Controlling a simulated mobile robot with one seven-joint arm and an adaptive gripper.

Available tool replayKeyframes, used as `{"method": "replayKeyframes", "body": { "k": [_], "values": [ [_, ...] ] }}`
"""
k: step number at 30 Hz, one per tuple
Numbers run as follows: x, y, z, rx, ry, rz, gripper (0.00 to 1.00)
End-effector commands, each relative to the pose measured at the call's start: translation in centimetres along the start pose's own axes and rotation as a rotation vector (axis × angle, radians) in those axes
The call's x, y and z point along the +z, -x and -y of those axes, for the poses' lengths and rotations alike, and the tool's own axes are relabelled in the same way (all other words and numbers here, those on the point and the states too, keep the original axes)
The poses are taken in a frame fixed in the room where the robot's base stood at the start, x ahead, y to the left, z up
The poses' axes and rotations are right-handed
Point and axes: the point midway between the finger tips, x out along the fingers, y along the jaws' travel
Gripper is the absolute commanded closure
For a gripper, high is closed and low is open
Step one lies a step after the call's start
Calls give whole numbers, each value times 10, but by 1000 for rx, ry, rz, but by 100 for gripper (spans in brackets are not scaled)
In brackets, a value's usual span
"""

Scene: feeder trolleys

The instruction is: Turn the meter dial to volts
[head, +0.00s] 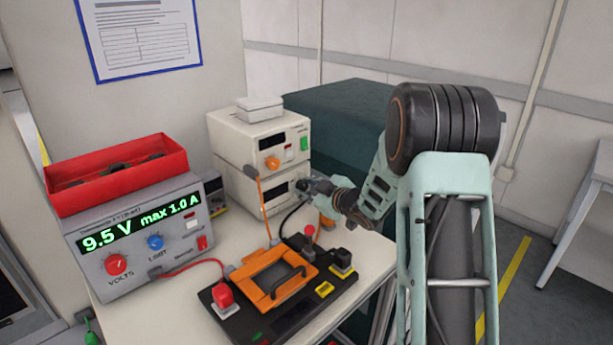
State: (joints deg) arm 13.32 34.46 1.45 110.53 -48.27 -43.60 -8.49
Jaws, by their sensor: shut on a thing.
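Two white bench units are stacked at the back of the table. The upper unit (235,136) has a small dark display, an orange knob (272,163) and a green switch. The lower unit (238,190), which I take for the meter, has a dark display window (276,190) on its front. My gripper (303,184) reaches in from the right and is shut at the right part of that lower front. It covers what it holds there, which I take to be the meter dial. The dial's pointer and markings are hidden, so its setting cannot be read.
A grey power supply (137,262) showing "9.5 V max 1.0 A" stands left, with a red bin (116,178) on top. A black fixture (247,324) with an orange handled frame (270,282) lies in front. Red, orange and black leads cross the table.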

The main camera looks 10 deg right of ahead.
Motion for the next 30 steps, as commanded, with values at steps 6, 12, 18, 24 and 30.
{"method": "replayKeyframes", "body": {
  "k": [6,12,18,24,30],
  "values": [
    [-4,3,-7,-62,-154,2,100],
    [-3,2,-6,-106,-257,2,100],
    [-1,1,-4,-132,-320,0,100],
    [0,0,-3,-142,-344,0,100],
    [1,0,-3,-144,-347,0,100]
  ]
}}
